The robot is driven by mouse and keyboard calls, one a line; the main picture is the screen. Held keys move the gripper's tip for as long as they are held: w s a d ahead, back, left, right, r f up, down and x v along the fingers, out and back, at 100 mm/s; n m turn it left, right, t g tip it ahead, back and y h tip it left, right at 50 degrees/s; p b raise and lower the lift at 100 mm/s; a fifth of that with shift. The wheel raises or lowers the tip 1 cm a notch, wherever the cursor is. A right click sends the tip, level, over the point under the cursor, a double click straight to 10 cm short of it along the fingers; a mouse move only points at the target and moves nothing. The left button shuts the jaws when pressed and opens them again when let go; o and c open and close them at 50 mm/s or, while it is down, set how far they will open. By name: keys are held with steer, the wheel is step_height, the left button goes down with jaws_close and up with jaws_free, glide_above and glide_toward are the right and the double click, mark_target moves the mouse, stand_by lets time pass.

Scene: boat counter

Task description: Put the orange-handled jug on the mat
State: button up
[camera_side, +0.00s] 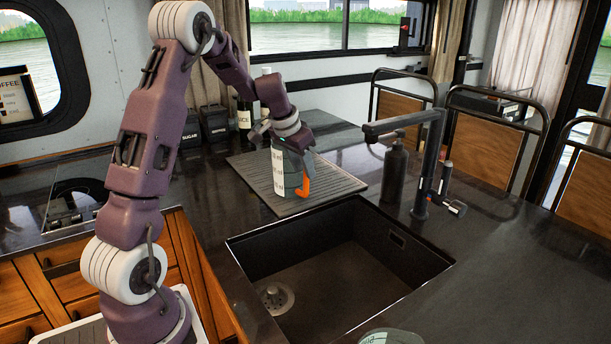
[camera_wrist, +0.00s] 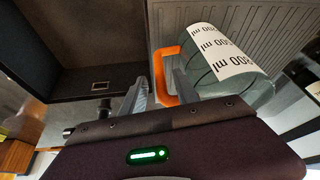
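The clear jug (camera_side: 286,172) has a white label with volume marks and an orange handle (camera_side: 305,180). It appears to stand upright on the grey ridged mat (camera_side: 338,183). In the wrist view the jug (camera_wrist: 224,62) lies across the upper right, with the ridged mat (camera_wrist: 284,38) behind it. My gripper (camera_side: 303,160) is at the jug's handle side, partly hidden in the side view. In the wrist view my gripper (camera_wrist: 156,88) is open. One finger is left of the orange handle (camera_wrist: 164,76), with a gap, and the other is on the jug's side of it.
A sink (camera_side: 340,258) lies in front of the mat. A black tap (camera_side: 428,165), a dark bottle (camera_side: 394,172) and small items stand to the right. Canisters (camera_side: 214,123) and a bottle labelled juice (camera_side: 244,117) stand behind. The counter at right front is mostly clear.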

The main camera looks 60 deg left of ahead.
steer(key=v, duration=0.9)
steer(key=s+d+r, duration=0.3)
steer(key=d+r, duration=0.1)
steer(key=d, duration=0.6)
steer(key=s+d+r+m+h, duration=0.1)
steer(key=s+d+m, duration=0.1)
steer(key=s+d, duration=1)
steer(key=s+d+f+t, duration=0.1)
steer(key=s+d+f, duration=0.2)
steer(key=s, duration=0.7)
steer(key=shift+d, duration=1.15)
steer(key=shift+f, duration=0.15)
